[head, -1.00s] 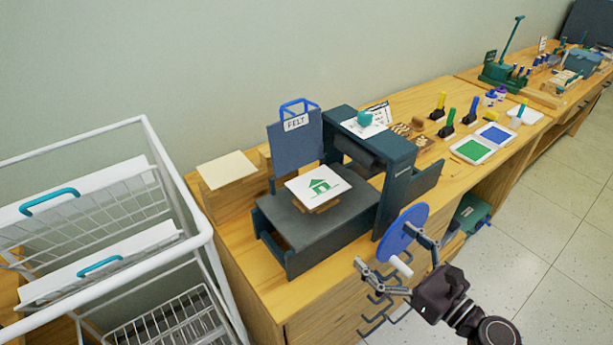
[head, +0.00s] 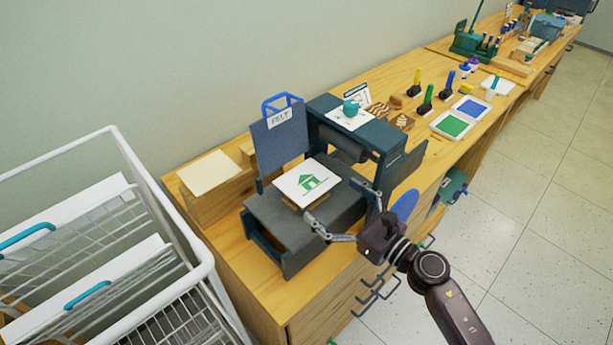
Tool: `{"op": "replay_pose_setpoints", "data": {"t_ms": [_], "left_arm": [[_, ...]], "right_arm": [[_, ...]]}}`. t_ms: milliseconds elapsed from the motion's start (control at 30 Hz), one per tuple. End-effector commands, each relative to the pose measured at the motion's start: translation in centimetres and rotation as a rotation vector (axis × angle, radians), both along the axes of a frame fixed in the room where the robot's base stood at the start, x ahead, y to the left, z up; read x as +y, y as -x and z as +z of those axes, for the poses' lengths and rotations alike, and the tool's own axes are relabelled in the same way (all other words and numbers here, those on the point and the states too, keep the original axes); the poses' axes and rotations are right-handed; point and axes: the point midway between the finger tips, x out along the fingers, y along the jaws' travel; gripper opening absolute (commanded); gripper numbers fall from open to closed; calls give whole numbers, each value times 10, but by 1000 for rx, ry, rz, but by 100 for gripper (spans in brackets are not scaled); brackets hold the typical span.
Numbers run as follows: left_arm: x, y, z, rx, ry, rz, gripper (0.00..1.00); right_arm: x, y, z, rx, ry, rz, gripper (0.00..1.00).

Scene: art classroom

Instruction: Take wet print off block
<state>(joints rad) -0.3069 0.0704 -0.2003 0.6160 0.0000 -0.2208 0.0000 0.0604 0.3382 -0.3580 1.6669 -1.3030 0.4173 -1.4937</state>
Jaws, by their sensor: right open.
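The wet print (head: 302,171) is a white sheet with a green house on it. It lies on the wooden block (head: 291,203), which shows only as a thin edge under the sheet. Both rest on the dark press bed (head: 263,209). My right gripper (head: 341,207) is open and empty. Its two fingers are spread at the front right of the print, over the bed's near edge in the picture, and appear apart from the sheet. My left gripper is not in view.
The press frame (head: 391,139) with its roller stands just right of the print. The upright felt panel (head: 281,143) is behind it. A white wire rack (head: 128,158) with teal-handled shelves stands left. Ink trays (head: 452,125) and tools lie farther right.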

Motion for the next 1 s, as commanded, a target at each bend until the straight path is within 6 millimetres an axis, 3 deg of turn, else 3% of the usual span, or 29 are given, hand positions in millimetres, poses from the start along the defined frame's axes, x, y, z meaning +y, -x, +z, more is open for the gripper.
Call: {"op": "replay_pose_setpoints", "data": {"t_ms": [400,733,900,1000], "left_arm": [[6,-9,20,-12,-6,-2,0],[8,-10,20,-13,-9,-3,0],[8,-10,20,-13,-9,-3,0],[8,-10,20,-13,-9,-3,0]], "right_arm": [[35,-33,1,0,-1,0,100],[39,-37,-1,-1,1,0,100],[38,-37,-1,-1,1,0,81],[38,-37,-1,-1,1,0,80]]}}
